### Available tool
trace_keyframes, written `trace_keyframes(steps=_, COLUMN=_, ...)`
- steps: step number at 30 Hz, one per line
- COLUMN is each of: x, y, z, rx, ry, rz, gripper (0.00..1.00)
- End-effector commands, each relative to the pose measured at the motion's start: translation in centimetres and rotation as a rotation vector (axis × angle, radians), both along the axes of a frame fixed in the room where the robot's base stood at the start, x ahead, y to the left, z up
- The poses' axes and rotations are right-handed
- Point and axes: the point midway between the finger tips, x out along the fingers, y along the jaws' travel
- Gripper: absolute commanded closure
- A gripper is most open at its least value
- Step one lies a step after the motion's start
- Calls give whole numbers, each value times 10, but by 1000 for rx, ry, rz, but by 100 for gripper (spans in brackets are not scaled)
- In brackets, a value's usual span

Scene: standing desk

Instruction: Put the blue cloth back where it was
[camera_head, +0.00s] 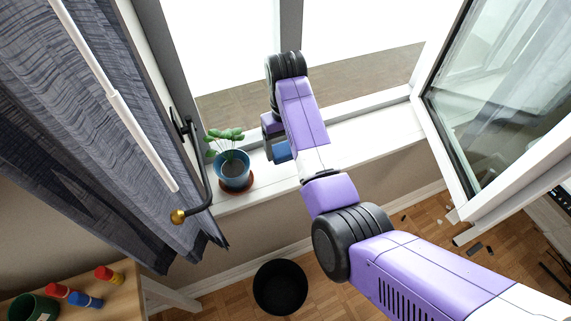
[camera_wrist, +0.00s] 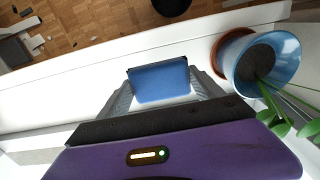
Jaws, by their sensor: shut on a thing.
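The blue cloth (camera_wrist: 160,82) is a small, flat-looking blue piece between the two fingers of my gripper (camera_wrist: 162,88) in the wrist view. My gripper is shut on it, over the white windowsill (camera_wrist: 90,92). In the head view the cloth (camera_head: 281,152) shows as a small blue patch below my purple wrist, right of the plant pot. The arm hides most of my gripper there. I cannot tell whether the cloth touches the sill.
A blue pot with a green plant (camera_head: 234,172) stands on a terracotta saucer, close beside my gripper. The open window sash (camera_head: 500,90) is at the right, a dark curtain (camera_head: 70,110) at the left. A black bin (camera_head: 280,287) stands on the floor below. The sill is clear right of my arm.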

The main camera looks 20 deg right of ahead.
Motion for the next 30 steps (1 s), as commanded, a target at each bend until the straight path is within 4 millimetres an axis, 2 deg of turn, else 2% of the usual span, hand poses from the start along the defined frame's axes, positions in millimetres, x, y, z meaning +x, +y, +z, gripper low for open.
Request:
trace_keyframes(steps=3, x=0, y=0, z=-15, rx=0, ry=1, rz=0, gripper=56)
trace_keyframes(steps=8, x=0, y=0, z=-27, rx=0, ry=1, rz=0, gripper=56)
trace_keyframes(steps=16, x=-1, y=0, z=-62, rx=0, ry=1, rz=0, gripper=56)
trace_keyframes(steps=28, x=0, y=0, z=-68, rx=0, ry=-1, rz=0, gripper=56)
trace_keyframes(steps=29, x=0, y=0, z=-67, rx=0, ry=-1, rz=0, gripper=18)
trace_keyframes(steps=30, x=0, y=0, z=-67, rx=0, ry=-1, rz=0, gripper=10)
